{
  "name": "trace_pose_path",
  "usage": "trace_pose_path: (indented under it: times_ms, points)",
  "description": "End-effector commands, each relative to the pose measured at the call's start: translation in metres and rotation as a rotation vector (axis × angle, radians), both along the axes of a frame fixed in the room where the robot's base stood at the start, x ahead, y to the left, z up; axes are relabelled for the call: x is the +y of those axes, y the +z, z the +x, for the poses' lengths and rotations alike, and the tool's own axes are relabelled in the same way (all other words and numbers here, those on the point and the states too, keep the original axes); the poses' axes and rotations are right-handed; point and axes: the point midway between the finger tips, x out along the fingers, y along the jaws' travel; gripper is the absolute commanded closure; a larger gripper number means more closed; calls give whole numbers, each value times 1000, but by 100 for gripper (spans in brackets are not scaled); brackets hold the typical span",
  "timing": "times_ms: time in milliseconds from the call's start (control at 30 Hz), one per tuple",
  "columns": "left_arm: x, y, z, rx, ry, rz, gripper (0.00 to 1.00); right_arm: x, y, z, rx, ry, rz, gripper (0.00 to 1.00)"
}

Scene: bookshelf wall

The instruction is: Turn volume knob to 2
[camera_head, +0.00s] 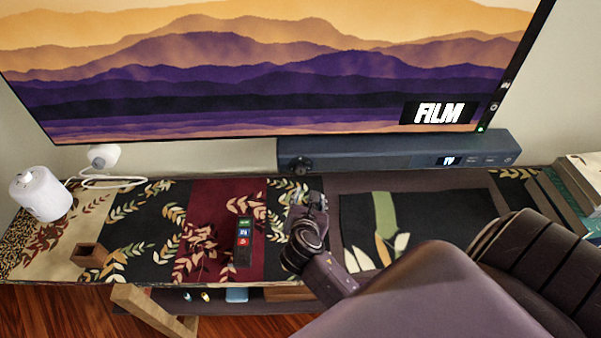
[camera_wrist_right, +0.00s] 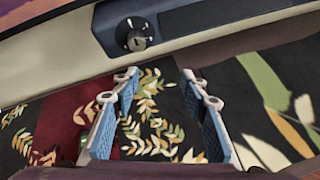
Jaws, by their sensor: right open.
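The volume knob (camera_head: 300,165) is a round dark dial at the left end of a long blue-grey soundbar (camera_head: 390,152) under the screen. In the right wrist view, the knob (camera_wrist_right: 133,36) has light marks around it and a pale pointer or tab near its lower edge; its setting is too small to read. My right gripper (camera_head: 308,200) is in front of the knob, apart from it. In the wrist view, its blue-padded fingers (camera_wrist_right: 158,84) are spread and empty, with the knob beyond their tips. My left gripper is not in view.
A large screen (camera_head: 270,70) stands behind the soundbar. A remote (camera_head: 243,238) lies on the patterned shelf top left of my gripper. A white cylinder (camera_head: 40,194), a white round device (camera_head: 103,156) and a wooden block (camera_head: 90,255) are at left. Books (camera_head: 575,195) are at right.

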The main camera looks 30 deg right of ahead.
Motion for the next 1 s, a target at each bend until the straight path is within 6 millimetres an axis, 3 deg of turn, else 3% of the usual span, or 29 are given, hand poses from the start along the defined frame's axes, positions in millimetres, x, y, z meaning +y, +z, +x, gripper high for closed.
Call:
trace_pose_path:
  times_ms: [100,300,1000]
  points:
    - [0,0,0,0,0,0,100,1,7,23,83,133,-217,59]
    - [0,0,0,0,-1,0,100,4,13,42,167,251,-420,59]
    - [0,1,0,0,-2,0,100,-36,-15,98,177,263,-442,59]
